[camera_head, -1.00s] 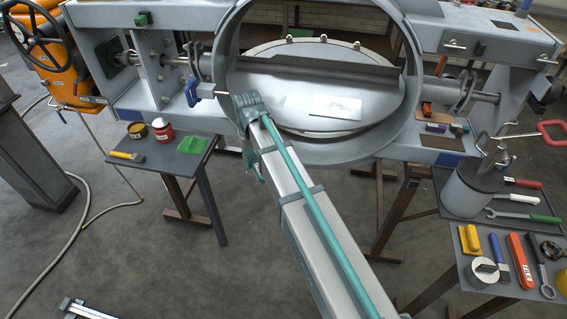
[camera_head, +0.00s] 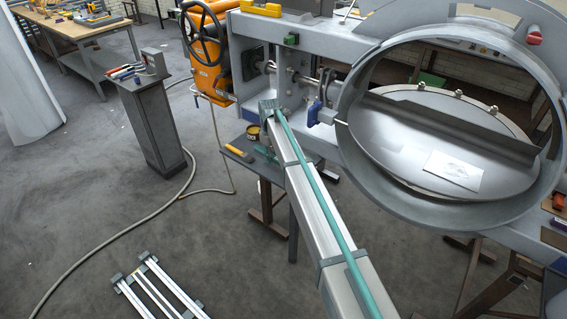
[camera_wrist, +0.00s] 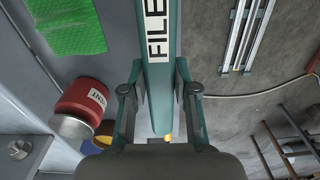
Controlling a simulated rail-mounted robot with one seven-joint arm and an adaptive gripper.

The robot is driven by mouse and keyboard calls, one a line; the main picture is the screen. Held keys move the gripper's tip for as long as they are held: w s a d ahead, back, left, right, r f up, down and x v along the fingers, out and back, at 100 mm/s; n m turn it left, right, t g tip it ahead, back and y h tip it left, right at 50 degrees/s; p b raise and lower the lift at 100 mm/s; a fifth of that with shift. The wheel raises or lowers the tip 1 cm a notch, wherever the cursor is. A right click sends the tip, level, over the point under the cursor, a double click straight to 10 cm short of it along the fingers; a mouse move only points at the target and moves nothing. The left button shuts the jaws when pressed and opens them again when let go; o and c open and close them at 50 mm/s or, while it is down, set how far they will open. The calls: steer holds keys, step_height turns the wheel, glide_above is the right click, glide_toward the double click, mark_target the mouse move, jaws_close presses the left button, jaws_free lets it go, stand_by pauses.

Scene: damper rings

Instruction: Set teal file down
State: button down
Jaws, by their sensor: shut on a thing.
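The teal file (camera_wrist: 161,112) with a white FILE label runs lengthwise between the fingers of my gripper (camera_wrist: 160,92) in the wrist view. My gripper is shut on it. In the wrist view the file lies over the edge of the small dark table, with tabletop on its left and floor on its right. I cannot tell whether it touches the table. In the head view my arm reaches to the small table (camera_head: 236,157), and my gripper (camera_head: 266,151) is small and partly hidden there.
A red can (camera_wrist: 80,105) and a green mat (camera_wrist: 66,25) lie left of the file. A yellow-handled brush (camera_head: 238,153) and an open tin (camera_head: 253,133) are on the table. The large grey ring frame (camera_head: 350,150) stands to the right. A grey pedestal (camera_head: 150,125) stands left.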

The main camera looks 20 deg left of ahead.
mark_target(272, 173)
steer(key=shift+r, duration=0.1)
steer(key=shift+f, duration=0.2)
stand_by(0.4)
steer(key=shift+f+b, duration=1.3)
steer(key=shift+f, duration=1.85)
steer(key=c, duration=1.2)
jaws_free()
steer(key=o, duration=0.5)
steer(key=shift+o, duration=0.2)
steer(key=shift+r, duration=0.1)
